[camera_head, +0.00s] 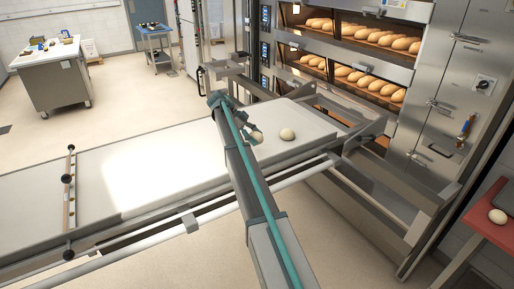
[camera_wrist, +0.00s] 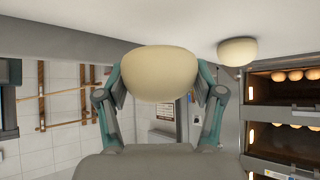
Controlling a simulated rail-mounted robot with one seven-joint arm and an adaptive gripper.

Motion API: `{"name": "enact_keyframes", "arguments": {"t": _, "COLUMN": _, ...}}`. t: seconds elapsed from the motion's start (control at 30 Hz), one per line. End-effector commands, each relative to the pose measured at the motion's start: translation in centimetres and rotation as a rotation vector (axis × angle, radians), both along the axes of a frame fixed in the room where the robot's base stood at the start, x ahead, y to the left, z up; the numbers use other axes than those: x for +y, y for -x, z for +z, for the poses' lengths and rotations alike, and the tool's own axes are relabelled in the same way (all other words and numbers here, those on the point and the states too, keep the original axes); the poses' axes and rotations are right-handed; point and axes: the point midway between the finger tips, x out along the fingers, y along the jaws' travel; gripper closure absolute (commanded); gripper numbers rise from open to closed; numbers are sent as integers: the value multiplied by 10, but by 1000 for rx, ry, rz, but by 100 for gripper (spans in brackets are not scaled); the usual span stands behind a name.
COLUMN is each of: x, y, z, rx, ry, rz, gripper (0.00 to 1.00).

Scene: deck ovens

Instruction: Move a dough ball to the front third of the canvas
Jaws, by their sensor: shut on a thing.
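My gripper (camera_wrist: 160,82) is shut on a pale dough ball (camera_wrist: 159,73), which sits between its two fingers in the wrist view. In the head view the held dough ball (camera_head: 257,137) shows at the end of my arm, close over the white canvas (camera_head: 110,175); I cannot tell whether it touches the canvas. A second dough ball (camera_head: 287,134) lies on the canvas just to the right of the held one, near the oven end. It also shows in the wrist view (camera_wrist: 237,52), apart from my gripper. My arm hides part of the canvas.
Deck ovens with bread loaves (camera_head: 372,82) stand behind the canvas's right end. A bar with dark knobs (camera_head: 70,200) crosses the canvas at the left. Another dough ball (camera_head: 497,216) lies on a red table (camera_head: 490,240) at right. The canvas's left part is clear.

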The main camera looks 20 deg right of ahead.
Motion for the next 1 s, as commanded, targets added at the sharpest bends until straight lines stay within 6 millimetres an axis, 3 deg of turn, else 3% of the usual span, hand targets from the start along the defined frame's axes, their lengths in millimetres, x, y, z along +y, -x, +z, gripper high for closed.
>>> {"name": "enact_keyframes", "arguments": {"t": 0.23, "x": -2, "y": -17, "z": -24, "rx": 0, "ry": 0, "rz": 0, "gripper": 67}}
{"name": "enact_keyframes", "arguments": {"t": 0.4, "x": -2, "y": -14, "z": -46, "rx": 2, "ry": 0, "rz": 0, "gripper": 67}}
{"name": "enact_keyframes", "arguments": {"t": 0.8, "x": -2, "y": -14, "z": -52, "rx": 0, "ry": 0, "rz": 0, "gripper": 67}}
{"name": "enact_keyframes", "arguments": {"t": 0.83, "x": -2, "y": -14, "z": -52, "rx": 0, "ry": 0, "rz": 0, "gripper": 31}}
{"name": "enact_keyframes", "arguments": {"t": 1.0, "x": -2, "y": -14, "z": -51, "rx": 0, "ry": 0, "rz": 0, "gripper": 7}}
